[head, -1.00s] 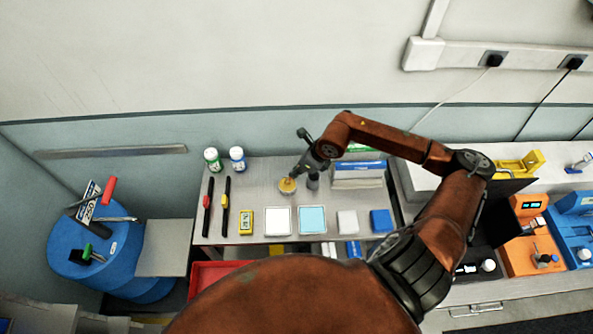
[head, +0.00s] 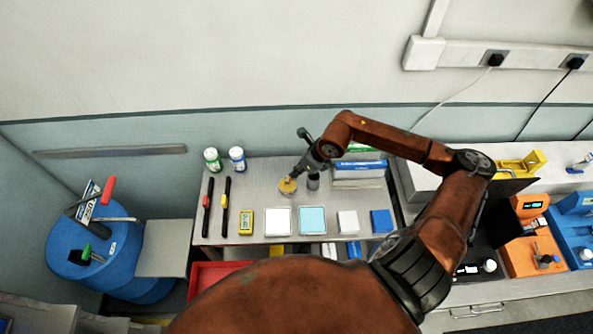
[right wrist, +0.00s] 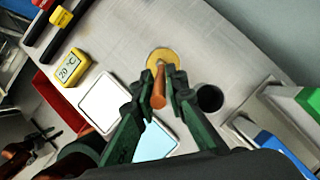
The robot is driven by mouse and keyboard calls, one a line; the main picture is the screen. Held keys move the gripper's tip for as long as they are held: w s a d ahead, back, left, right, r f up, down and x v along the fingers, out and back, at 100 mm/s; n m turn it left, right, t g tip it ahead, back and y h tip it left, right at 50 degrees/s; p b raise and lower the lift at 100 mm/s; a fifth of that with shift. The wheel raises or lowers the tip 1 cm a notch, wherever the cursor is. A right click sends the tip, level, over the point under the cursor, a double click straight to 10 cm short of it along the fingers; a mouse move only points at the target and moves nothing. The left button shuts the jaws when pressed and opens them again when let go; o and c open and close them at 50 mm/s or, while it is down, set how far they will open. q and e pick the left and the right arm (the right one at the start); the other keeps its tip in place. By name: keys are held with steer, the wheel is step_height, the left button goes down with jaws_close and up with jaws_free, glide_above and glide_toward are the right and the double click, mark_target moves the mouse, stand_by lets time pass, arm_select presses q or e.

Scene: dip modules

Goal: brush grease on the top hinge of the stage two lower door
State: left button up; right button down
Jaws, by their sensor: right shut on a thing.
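My right gripper (head: 300,171) is over the grey bench, and it also shows in the right wrist view (right wrist: 159,94). It is shut on a brush with an orange-brown handle (right wrist: 158,82). The brush's lower end is at a small round yellow pot (head: 287,187), which appears to be the grease and also shows in the right wrist view (right wrist: 166,56). I cannot tell whether the bristles are in the pot. My left gripper is out of view. I cannot make out the stage two lower door or its top hinge.
A dark cylinder (head: 313,183) stands just right of the pot. The bench (head: 255,178) also holds two bottles, two dark pens, a yellow meter (head: 246,222), white and light-blue trays (head: 312,220), and small blocks. A blue drum (head: 80,250) stands left.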

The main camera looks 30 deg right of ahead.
steer(key=shift+s+f, duration=0.1)
stand_by(0.4)
steer(key=shift+r+p, duration=0.35)
steer(key=shift+r, duration=0.45)
steer(key=shift+r+p, duration=0.95)
steer(key=shift+r, duration=1.85)
